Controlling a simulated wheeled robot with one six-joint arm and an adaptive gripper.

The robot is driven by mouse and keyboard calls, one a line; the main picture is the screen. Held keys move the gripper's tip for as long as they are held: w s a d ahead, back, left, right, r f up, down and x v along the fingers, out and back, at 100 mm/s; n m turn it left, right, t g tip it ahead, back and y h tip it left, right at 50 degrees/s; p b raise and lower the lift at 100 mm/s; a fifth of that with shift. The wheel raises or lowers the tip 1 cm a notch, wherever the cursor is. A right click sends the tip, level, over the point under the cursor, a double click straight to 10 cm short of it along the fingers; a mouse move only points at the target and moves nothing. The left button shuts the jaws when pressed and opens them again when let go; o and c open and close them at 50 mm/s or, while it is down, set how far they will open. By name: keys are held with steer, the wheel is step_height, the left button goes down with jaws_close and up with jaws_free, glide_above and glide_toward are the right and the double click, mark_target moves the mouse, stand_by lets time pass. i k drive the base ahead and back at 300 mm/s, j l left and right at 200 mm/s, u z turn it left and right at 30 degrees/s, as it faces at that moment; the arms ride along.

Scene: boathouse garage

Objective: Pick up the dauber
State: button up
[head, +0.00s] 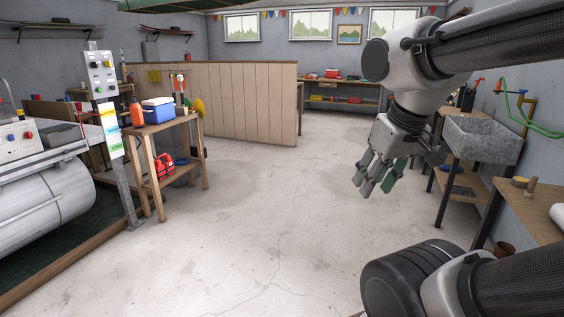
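My gripper (378,182) hangs in the air right of the middle, fingers pointing down over the floor. Its fingers look apart, and I see nothing held between them. On the wooden bench (541,214) at the right edge stands a small, upright, brown wooden-looking piece (531,187). It may be the dauber, but it is too small to be sure. A low round tin-like thing (520,181) is beside it. My gripper is well to the left of both, touching neither.
At left are a wooden stand (183,123) with a blue cooler (158,110), a control post (101,72) and a large grey cylinder (42,207). A plank partition (232,101) stands behind. The middle floor is clear.

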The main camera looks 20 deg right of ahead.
mark_target(529, 193)
steer(key=i+z, duration=0.35)
steer(key=i+j+z, duration=0.3)
steer(key=i, duration=0.15)
steer(key=i+z, duration=0.25)
steer(key=z, duration=0.15)
steer(key=i+z, duration=0.25)
steer(key=z, duration=0.2)
steer(key=i+z, duration=0.2)
steer(key=z, duration=0.2)
steer(key=i+j+z, duration=0.2)
steer(key=z, duration=0.25)
steer(key=i+j+z, duration=0.6)
steer(key=z, duration=0.15)
steer(key=i+j+z, duration=0.35)
steer(key=j+z, duration=0.35)
steer(key=j, duration=0.2)
